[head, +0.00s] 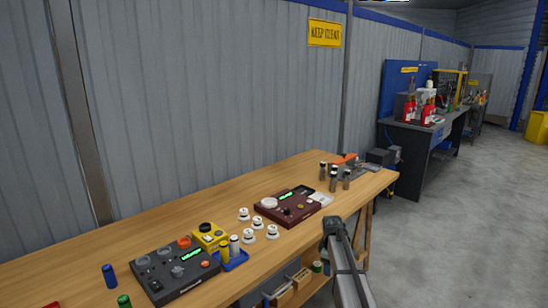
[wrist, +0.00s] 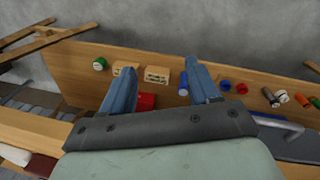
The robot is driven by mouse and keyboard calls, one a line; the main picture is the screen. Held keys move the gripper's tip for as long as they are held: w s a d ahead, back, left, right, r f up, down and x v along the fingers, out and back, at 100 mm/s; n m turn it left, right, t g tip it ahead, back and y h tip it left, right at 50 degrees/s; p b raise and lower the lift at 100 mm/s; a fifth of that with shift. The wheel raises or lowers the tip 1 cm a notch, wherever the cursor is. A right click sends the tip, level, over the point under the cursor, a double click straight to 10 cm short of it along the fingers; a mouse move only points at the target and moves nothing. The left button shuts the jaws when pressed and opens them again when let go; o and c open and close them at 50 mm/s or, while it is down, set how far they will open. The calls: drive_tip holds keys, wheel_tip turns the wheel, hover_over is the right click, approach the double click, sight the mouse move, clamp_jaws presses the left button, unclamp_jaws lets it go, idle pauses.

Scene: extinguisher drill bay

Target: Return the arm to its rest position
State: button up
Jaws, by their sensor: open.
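My gripper (wrist: 163,70) shows in the wrist view with its two blue-grey fingers spread apart and nothing between them. Beyond the fingers is a wooden surface with small items on it, apart from the fingers. In the head view my arm (head: 347,272) rises from the lower right edge and ends beside the front edge of the wooden workbench (head: 200,207). I cannot make out the fingers in that view.
Wooden blocks (wrist: 158,75) lie beyond my fingers. Grey floor (head: 440,240) at right is clear.

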drive_tip(key=s+a+f+m+g, duration=0.1)
drive_tip(key=s+f+m+g, duration=0.15)
drive_tip(key=s+f, duration=1.1)
drive_tip(key=s+a+f+m+g, duration=0.2)
drive_tip(key=s+f+m, duration=0.2)
drive_tip(key=s+f, duration=0.95)
drive_tip(key=s+a+f+m+g, duration=0.1)
drive_tip(key=s+f+m, duration=0.1)
drive_tip(key=s, duration=1.5)
drive_tip(key=s+f+m+g, duration=0.2)
drive_tip(key=s+f+m, duration=0.1)
drive_tip(key=s, duration=1.3)
drive_tip(key=shift+s+a+f+m+y, duration=0.35)
drive_tip(key=shift+a+f+y, duration=0.05)
drive_tip(key=shift+f, duration=0.4)
drive_tip(key=shift+g, duration=0.25)
